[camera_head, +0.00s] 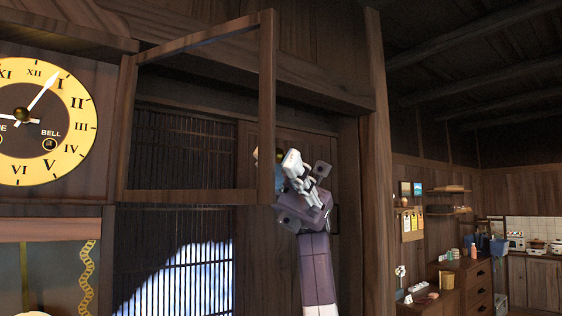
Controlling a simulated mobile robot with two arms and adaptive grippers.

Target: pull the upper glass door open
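The upper glass door (268,100) is a square wooden frame beside the large clock. It stands swung open, with its left side along the clock case and its free edge out to the right. I look through its pane at the wall behind. My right gripper (285,163) is at the middle of that free edge, on its right side. Its pale fingers are close to the frame, and a small brass-coloured bit shows there. The fingers overlap the edge, so I cannot tell if they grip anything. My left gripper is not in view.
The clock's yellow dial (70,130) is uncovered at the left. A lower glazed part (50,275) with a gold chain-like trim is below it. A slatted screen (175,240) and a wooden post (376,180) stand behind. Drawers (470,285) and shelves are far right.

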